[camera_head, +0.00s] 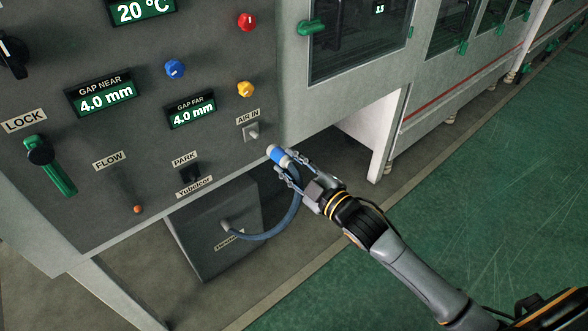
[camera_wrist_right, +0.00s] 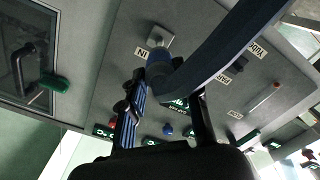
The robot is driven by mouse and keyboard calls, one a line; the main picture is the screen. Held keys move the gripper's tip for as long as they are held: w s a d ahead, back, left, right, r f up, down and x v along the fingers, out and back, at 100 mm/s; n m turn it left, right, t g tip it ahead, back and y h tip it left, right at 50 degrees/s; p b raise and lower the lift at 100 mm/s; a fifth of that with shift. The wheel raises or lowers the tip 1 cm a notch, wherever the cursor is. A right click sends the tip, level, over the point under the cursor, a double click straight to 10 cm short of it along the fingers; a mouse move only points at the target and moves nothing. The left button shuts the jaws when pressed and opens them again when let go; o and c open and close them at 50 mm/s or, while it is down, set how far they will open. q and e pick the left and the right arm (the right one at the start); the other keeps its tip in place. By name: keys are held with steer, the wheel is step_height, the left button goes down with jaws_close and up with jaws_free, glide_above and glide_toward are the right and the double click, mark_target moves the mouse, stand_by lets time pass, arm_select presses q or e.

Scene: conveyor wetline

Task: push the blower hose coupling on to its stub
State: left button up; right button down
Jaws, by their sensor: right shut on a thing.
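The blower hose coupling (camera_head: 277,156) is blue with a pale front end. My right gripper (camera_head: 284,163) is shut on it and holds it a little below and right of the stub, apart from it. The grey stub (camera_head: 253,132) stands out of the panel under the AIR IN label; in the right wrist view the stub (camera_wrist_right: 160,39) shows beyond the hose end. The dark blue hose (camera_head: 294,205) hangs from the coupling and curves down to the lower box. In the right wrist view the hose (camera_wrist_right: 225,45) hides part of the coupling. My left gripper is not in view.
The grey panel (camera_head: 140,120) carries knobs, displays and a green LOCK lever (camera_head: 50,165). The dark PARK holder (camera_head: 190,174) sits left of the stub. A lower box (camera_head: 215,230) stands beneath the panel. A white post (camera_head: 385,140) is to the right; the green floor is clear.

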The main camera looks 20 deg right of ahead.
mark_target(272, 150)
steer(key=b+x, duration=0.1)
steer(key=x, duration=0.2)
steer(key=shift+w, duration=0.1)
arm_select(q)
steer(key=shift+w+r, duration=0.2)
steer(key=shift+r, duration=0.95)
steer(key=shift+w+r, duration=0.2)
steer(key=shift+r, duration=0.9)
arm_select(e)
steer(key=shift+x, duration=1.05)
arm_select(q)
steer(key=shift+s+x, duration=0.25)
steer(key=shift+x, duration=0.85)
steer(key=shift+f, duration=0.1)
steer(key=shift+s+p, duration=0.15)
steer(key=shift+p, duration=0.15)
arm_select(e)
steer(key=shift+w+a, duration=0.15)
steer(key=shift+w, duration=0.2)
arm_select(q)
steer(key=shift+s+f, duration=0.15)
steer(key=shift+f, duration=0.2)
arm_select(e)
steer(key=shift+w+a, duration=0.2)
steer(key=shift+w, duration=0.25)
